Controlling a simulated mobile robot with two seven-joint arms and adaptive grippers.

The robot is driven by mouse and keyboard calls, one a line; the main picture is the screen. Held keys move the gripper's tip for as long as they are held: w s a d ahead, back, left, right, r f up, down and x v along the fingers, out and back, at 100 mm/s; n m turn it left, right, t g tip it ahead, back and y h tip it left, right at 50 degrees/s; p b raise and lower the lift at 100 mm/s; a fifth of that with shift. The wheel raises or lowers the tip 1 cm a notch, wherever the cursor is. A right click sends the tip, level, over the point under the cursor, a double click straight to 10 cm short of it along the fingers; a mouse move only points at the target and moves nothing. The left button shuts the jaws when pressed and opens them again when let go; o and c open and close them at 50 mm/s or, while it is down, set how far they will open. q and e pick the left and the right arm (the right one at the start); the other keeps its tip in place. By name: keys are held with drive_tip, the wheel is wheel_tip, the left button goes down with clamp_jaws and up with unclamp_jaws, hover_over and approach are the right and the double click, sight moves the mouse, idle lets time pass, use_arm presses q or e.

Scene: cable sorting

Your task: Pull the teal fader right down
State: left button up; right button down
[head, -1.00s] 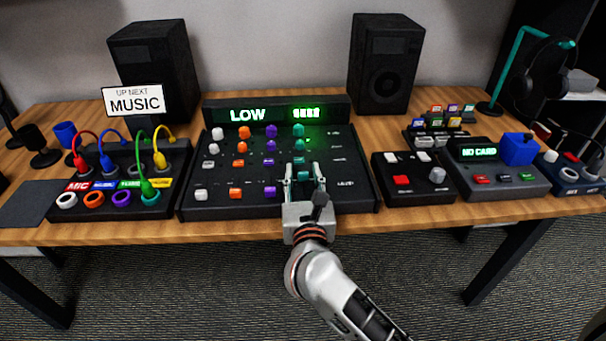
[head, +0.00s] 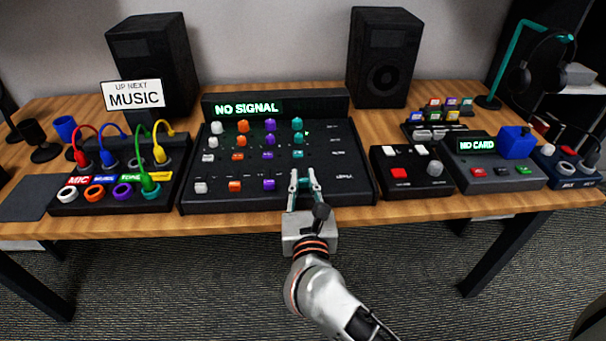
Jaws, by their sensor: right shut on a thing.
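The mixer (head: 330,155) stands at the middle of the desk. Its column of teal controls is the rightmost one, with teal knobs (head: 297,124) at the top and a small teal button (head: 298,153) below. My right gripper (head: 304,178) is at the front end of that column, shut on the teal fader, whose cap is mostly hidden between the fingers. The white fader (head: 201,187), orange fader (head: 234,186) and purple fader (head: 269,184) sit in line to its left. The mixer's display (head: 247,108) reads NO SIGNAL. My left gripper is not in view.
A patch box (head: 110,202) with several coloured cables stands left of the mixer. A switch box (head: 408,184) and a card unit (head: 495,178) reading NO CARD stand to its right. Two speakers (head: 153,65) are behind. The desk's front edge is close to my gripper.

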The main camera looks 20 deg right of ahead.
drive_tip(key=c, duration=1.9)
unclamp_jaws()
drive_tip(key=v, duration=1.2)
drive_tip(key=shift+r, duration=0.1)
